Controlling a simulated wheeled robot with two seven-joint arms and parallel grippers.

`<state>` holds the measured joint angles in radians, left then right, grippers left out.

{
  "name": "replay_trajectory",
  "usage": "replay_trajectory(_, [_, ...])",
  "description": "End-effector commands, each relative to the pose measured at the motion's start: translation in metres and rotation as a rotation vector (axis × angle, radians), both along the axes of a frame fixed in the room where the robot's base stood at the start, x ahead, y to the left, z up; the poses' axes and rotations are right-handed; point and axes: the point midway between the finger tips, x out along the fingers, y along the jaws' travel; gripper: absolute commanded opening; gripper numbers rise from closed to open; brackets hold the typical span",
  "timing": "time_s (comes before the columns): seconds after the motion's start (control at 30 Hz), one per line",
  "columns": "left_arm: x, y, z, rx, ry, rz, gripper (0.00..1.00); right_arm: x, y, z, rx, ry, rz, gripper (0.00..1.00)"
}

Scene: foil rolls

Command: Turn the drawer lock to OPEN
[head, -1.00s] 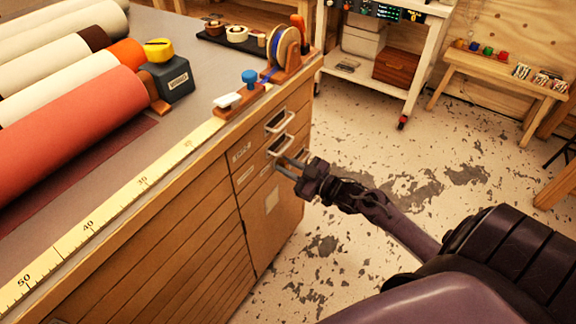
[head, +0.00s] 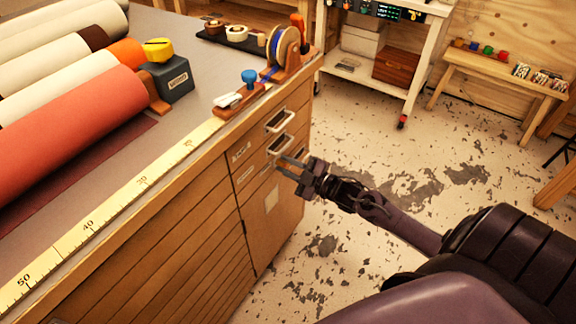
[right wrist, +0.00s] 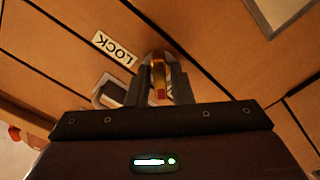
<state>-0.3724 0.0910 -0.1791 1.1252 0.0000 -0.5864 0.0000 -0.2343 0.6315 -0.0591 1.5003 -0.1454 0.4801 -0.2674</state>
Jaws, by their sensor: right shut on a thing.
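The drawer lock (right wrist: 159,62) shows in the right wrist view as a rounded metal piece with a red and brass-coloured bar on the wooden cabinet front. A white label (right wrist: 115,48) beside it reads LOCK and appears turned over in this view. My right gripper (right wrist: 160,80) is shut on the lock's bar, one finger on each side. In the head view my right gripper (head: 284,166) reaches the cabinet front below the upper drawer handles, and its fingers hide the lock there. No OPEN mark is readable. My left gripper is not in view.
Drawer handles (head: 280,121) stick out close above the gripper; one handle (right wrist: 108,92) shows beside the fingers. The workbench top (head: 190,110) holds fabric-like rolls (head: 70,125), a ruler strip (head: 120,205) and a tape dispenser (head: 284,50). The floor right of the cabinet is open.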

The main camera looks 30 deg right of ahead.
Motion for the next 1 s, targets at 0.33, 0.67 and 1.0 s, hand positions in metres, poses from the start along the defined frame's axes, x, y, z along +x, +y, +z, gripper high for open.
replay_trajectory(0.33, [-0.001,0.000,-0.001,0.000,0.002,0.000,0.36,0.000,0.000,0.000,-0.003,-0.002,0.001,0.00])
replay_trajectory(0.67, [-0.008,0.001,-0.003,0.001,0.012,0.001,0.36,0.000,0.000,0.000,-0.002,-0.001,0.000,0.34])
replay_trajectory(1.0, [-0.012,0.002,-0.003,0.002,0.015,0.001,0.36,-0.030,-0.011,-0.001,-0.002,0.005,0.001,0.34])
